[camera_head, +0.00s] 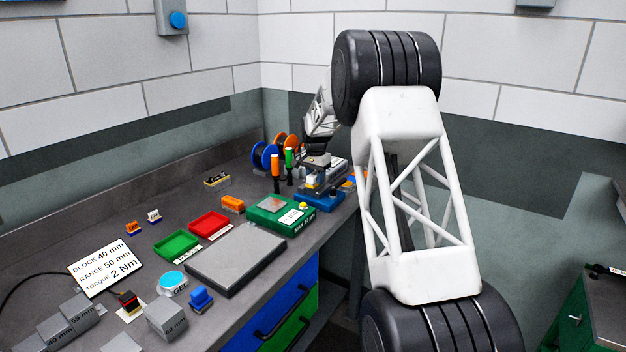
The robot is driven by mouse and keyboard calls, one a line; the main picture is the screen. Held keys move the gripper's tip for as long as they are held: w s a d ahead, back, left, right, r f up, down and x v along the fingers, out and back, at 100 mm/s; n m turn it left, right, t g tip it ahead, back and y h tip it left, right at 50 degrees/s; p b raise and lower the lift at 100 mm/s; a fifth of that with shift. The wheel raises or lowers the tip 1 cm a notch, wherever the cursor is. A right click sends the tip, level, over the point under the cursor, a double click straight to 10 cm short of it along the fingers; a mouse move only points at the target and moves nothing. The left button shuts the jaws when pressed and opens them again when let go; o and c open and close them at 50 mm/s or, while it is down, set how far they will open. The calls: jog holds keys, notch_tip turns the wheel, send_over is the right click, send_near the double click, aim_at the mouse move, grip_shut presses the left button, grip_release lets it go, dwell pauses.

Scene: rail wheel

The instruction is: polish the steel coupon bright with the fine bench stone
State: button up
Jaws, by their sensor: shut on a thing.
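My gripper (317,152) is at the back right of the bench, small in view and partly hidden by my own arm. It is shut on a small grey thing (316,162), which I cannot identify for sure, just above a blue fixture (320,201). Whether the held thing touches the fixture is unclear. A green box (262,222) in front of the fixture carries a flat brownish-grey square (271,204) and a white label. The square may be the steel coupon or a stone; I cannot tell which. No surface is clearly bright.
A grey plate (235,262) lies at the bench's front edge, by a green tray (177,245) and a red tray (209,225). Grey blocks (166,318) and a gel tin (173,283) are front left.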

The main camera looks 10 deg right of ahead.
jog(key=shift+w+d, duration=0.95)
jog(key=shift+w, duration=0.1)
jog(key=shift+s+a, duration=0.3)
jog(key=shift+s, duration=0.05)
jog(key=shift+s+a, duration=1.65)
jog(key=shift+s, duration=0.05)
jog(key=shift+w+d, duration=1.15)
jog(key=shift+w+d+f, duration=0.15)
jog(key=shift+w+d, duration=0.6)
jog(key=shift+w, duration=0.05)
jog(key=shift+w+d+r, duration=0.15)
jog(key=shift+w+r, duration=0.05)
jog(key=shift+r, duration=0.05)
jog(key=shift+s+r, duration=0.1)
jog(key=shift+r, duration=4)
jog(key=shift+f, duration=0.3)
